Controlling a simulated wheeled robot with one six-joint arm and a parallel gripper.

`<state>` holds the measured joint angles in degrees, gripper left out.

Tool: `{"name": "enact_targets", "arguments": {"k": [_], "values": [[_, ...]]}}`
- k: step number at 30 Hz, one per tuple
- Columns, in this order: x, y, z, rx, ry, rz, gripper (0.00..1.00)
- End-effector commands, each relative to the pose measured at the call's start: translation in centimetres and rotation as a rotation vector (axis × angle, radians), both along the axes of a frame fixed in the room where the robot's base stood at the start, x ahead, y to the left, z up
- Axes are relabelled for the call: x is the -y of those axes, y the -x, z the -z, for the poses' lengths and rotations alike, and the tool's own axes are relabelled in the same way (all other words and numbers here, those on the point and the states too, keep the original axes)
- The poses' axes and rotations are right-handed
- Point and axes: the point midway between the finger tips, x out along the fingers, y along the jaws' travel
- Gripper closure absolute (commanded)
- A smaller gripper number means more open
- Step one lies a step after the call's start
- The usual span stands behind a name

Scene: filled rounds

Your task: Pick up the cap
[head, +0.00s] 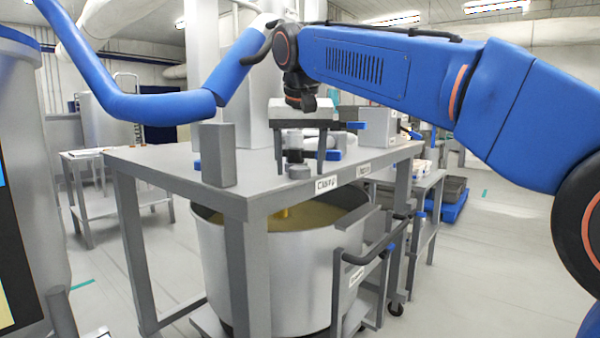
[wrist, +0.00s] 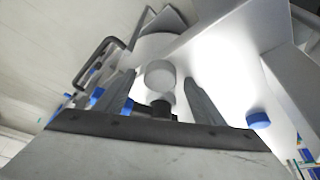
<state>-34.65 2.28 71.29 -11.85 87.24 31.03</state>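My gripper (head: 300,168) hangs over the grey metal table with its two dark fingers pointing down and spread apart. It is open. A small round grey cap (head: 299,172) shows between the fingertips, near the table's front edge. In the wrist view the pale round cap (wrist: 160,76) lies between the fingers of my gripper (wrist: 158,80), with a gap on either side. I cannot tell whether the fingertips reach down around it or stop just above it. A darker small part (wrist: 161,108) also shows between the fingers, nearer the palm.
The table (head: 150,160) bears a grey upright block (head: 218,155) at its front left, and blue-ended items lie behind the gripper. A large steel vat (head: 290,270) stands beneath. A blue cap-like piece (wrist: 258,118) lies right of the fingers.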

Motion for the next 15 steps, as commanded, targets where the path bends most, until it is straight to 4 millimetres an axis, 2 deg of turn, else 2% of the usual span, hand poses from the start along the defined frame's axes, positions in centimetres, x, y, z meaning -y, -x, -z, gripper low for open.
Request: {"name": "enact_targets", "arguments": {"k": [1,5,6,15], "values": [[0.00,0.00,-0.01,0.000,0.000,0.000,0.47],[0.00,0.01,-0.02,0.000,0.000,0.000,0.78],[0.00,0.00,-0.02,0.000,0.000,0.000,0.81],[0.00,0.00,-0.17,0.001,0.000,0.000,0.81]]}}
